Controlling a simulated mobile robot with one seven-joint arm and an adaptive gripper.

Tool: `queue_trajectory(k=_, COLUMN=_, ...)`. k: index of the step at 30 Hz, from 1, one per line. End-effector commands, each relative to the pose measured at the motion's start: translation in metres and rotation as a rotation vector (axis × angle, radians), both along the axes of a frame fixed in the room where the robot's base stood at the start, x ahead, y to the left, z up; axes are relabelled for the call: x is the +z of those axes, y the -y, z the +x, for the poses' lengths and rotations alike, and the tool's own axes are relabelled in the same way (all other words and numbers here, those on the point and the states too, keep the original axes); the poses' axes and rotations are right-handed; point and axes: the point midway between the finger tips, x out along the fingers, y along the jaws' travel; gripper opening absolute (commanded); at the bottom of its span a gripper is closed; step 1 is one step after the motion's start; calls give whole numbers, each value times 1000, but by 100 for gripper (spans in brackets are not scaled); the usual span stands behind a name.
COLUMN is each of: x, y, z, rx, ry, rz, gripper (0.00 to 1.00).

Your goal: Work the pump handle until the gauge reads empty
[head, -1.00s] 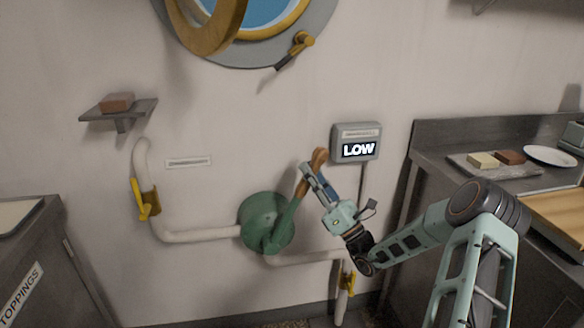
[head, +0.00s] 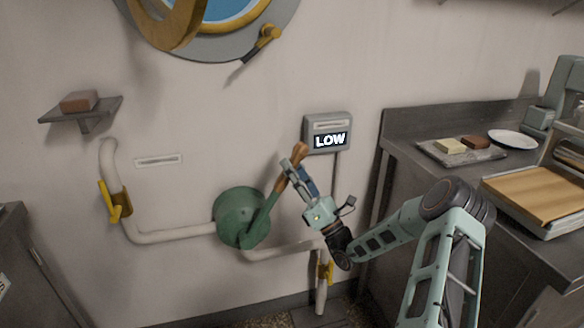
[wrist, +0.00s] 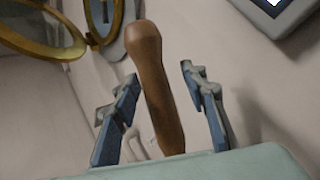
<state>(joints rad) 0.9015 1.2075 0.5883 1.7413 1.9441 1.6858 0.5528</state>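The green round pump (head: 239,217) is on the wall, with a green lever ending in a brown wooden handle (head: 300,153) that leans up and to the right. The gauge (head: 327,134) above right of it reads LOW. My gripper (head: 294,172) is at the handle's upper part. In the wrist view the wooden handle (wrist: 152,85) stands between my two fingers, and my gripper (wrist: 160,95) is open, with a visible gap on each side of the handle. The handle's lower end is hidden behind the gripper body.
White pipes (head: 180,232) with a yellow valve lever (head: 112,200) run left of the pump. A small shelf (head: 62,110) is at the upper left. A steel counter (head: 400,150) with a tray (head: 470,158) stands at the right. A porthole (head: 205,45) is above.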

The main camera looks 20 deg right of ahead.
Motion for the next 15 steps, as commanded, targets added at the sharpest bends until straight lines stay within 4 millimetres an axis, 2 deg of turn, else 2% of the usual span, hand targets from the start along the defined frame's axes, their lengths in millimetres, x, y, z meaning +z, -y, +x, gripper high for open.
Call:
queue_trajectory(k=8, x=0, y=0, z=-1, rx=1, ry=2, rz=-2, gripper=40)
queue_trajectory(k=15, x=-24, y=13, z=-25, rx=-1, ry=0, rz=0, gripper=40)
